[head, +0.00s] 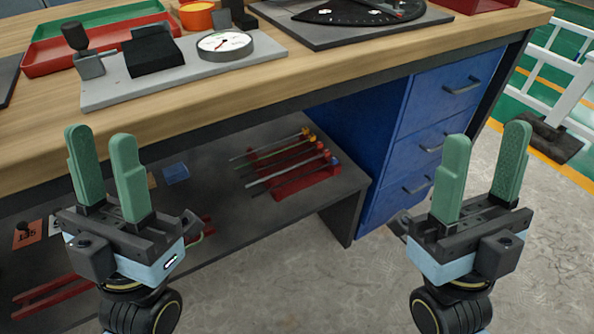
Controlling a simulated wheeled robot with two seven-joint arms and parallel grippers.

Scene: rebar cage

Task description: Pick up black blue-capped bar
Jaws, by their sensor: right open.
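Several thin bars lie side by side across a red rack (308,184) on the lower shelf under the workbench. Their right ends carry small yellow, red and blue caps. The blue cap (333,162) is at the right end of the group, close to a red one. Which dark bar it belongs to is too small to tell clearly. My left gripper (100,135) is open and empty, in front of the bench at left. My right gripper (487,135) is open and empty, in front of the blue drawers at right. Both are well apart from the rack.
The wooden bench top (170,110) overhangs the shelf (230,215). Blue drawers (415,135) stand right of the rack. A dial gauge (225,44) on a grey plate and a red tray (95,50) are on top. The floor (350,285) in front is clear.

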